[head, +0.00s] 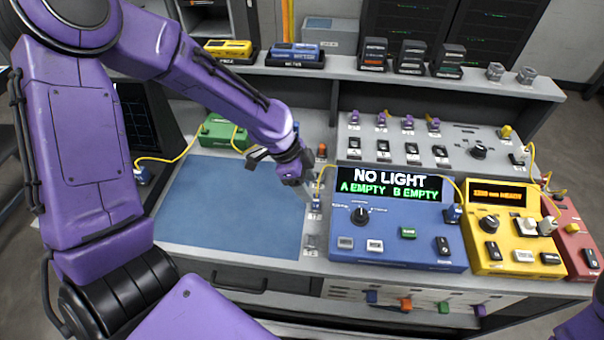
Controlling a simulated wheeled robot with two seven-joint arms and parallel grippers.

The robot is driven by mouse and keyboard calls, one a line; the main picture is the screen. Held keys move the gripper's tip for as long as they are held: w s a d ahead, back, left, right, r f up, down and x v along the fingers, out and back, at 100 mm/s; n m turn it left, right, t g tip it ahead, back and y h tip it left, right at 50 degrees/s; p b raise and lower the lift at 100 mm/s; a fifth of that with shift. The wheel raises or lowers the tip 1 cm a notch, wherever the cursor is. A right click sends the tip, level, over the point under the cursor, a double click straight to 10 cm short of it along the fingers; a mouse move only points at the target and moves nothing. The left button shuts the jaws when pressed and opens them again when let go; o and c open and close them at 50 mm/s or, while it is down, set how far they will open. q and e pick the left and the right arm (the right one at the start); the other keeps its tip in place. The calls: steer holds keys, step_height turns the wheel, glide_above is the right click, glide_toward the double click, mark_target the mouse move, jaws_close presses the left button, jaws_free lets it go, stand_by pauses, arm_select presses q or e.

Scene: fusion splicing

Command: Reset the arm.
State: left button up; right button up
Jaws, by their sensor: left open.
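My left arm, purple, comes in from the left and reaches over the workbench. My left gripper (308,190) is open, pointing down at the strip between the blue mat and the blue device. A small blue connector (315,205) with a yellow cable sits at its fingertips; I cannot tell whether they touch it. The blue device (395,248) has a screen (388,186) reading "NO LIGHT", "A EMPTY", "B EMPTY". My right gripper is not in view; only a purple bit of my right arm shows at the lower right edge.
The blue mat (235,210) is bare. A green box (222,134) with yellow cables stands behind it. Yellow (500,262) and red (575,240) devices stand right of the blue one. A grey panel (460,140) with switches and a raised shelf (420,78) are behind.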

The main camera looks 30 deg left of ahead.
arm_select(q)
steer(key=v, duration=0.5)
steer(key=shift+s+r, duration=0.15)
steer(key=shift+r, duration=0.15)
steer(key=shift+r, duration=0.15)
